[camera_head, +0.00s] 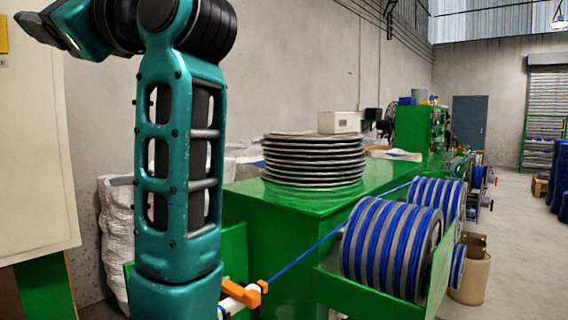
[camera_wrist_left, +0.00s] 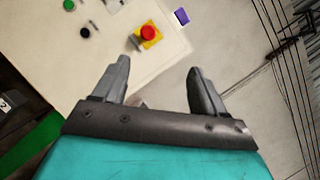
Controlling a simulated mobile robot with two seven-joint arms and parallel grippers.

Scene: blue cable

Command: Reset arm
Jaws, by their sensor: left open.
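My left arm (camera_head: 180,150) stands raised on the left of the head view, its upper part bent off to the left past the picture's top edge. My left gripper (camera_wrist_left: 155,85) shows in the left wrist view with its two grey fingers apart and nothing between them. Beyond the fingers is a pale panel (camera_wrist_left: 100,55) with a red emergency button (camera_wrist_left: 148,32) on a yellow base. The fingers are not touching the panel as far as I can see. My right gripper is in neither view.
A green machine bench (camera_head: 260,225) carries a stack of grey discs (camera_head: 313,160). Spools of blue cable (camera_head: 390,245) sit at its right, with a blue cable (camera_head: 305,255) running to an orange clamp (camera_head: 245,295). A pale cabinet (camera_head: 35,150) stands close at the left. Open floor (camera_head: 510,250) lies at the right.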

